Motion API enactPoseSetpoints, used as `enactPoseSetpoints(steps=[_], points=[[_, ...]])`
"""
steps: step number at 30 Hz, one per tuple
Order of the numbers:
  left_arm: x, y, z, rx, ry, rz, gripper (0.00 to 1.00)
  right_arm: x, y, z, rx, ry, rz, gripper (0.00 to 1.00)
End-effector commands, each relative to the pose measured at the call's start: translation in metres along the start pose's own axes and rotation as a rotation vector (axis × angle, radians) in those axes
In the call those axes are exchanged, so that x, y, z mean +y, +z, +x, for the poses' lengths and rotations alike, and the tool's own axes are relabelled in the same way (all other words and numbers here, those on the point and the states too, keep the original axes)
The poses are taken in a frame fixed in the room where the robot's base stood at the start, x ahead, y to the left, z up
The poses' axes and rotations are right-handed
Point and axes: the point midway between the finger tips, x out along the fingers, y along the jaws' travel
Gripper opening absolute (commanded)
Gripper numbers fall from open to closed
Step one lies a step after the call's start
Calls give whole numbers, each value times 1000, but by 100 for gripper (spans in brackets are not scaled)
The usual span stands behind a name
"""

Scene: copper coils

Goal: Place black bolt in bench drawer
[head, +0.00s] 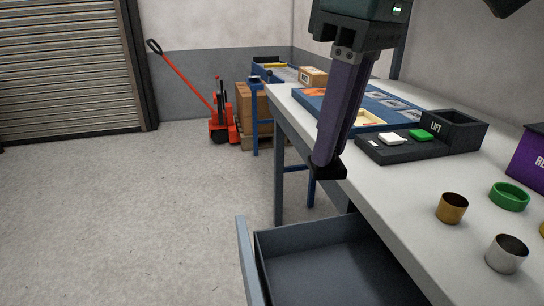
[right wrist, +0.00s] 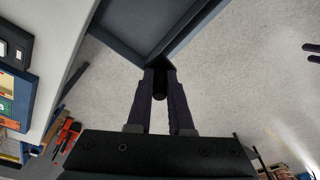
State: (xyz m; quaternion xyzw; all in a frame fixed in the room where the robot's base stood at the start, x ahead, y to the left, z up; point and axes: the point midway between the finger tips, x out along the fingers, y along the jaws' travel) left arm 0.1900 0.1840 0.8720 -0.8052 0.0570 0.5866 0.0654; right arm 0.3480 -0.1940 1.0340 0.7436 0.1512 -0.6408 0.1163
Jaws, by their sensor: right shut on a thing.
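My right gripper (head: 327,170) comes down from the top in the head view, with long purple fingers. It is shut on the black bolt (right wrist: 160,88), which shows as a dark piece between the fingers in the right wrist view. The bolt's full shape is hard to make out. The bench drawer (head: 320,262) is pulled open below the bench's front edge, and its visible floor is bare. The gripper is in the air above the drawer's far side. The drawer also shows at the top of the right wrist view (right wrist: 160,22). My left gripper is not in view.
The bench top (head: 400,185) bears a black LIFT box (head: 452,130), brass (head: 452,208), green (head: 509,196) and silver (head: 507,254) rings, a purple box (head: 530,152) and a blue board (head: 385,105). A red pallet jack (head: 218,120) stands behind. Floor at left is clear.

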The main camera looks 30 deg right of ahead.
Motion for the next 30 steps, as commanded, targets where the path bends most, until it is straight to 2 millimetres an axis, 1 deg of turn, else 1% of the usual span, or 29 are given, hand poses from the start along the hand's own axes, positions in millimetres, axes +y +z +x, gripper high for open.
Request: enactPoseSetpoints(steps=[1, 3, 6, 11, 14, 17, 18, 21, 24, 27, 30], points=[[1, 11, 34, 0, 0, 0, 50, 6, 7, 40, -2, -4, -28, 0], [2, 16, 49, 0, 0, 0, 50, 11, 12, 63, -3, -5, -74, 0], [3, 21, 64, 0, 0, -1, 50, 18, 17, 85, -3, -6, -123, 0], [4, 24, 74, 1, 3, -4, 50, 22, 20, 102, -3, -5, -163, 0], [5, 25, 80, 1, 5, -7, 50, 23, 24, 118, -7, -5, -170, 0], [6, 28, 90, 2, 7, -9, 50, 24, 28, 146, -8, -6, -169, 0], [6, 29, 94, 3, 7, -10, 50, 24, 30, 158, -9, -6, -168, 0], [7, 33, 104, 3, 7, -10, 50, 24, 35, 188, -9, -6, -169, 0], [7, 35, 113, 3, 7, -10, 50, 25, 39, 212, -8, -5, -169, 0], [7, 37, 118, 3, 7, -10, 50, 26, 41, 230, -6, -4, -168, 0], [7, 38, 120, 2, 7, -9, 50, 26, 42, 238, -5, -4, -169, 0]])
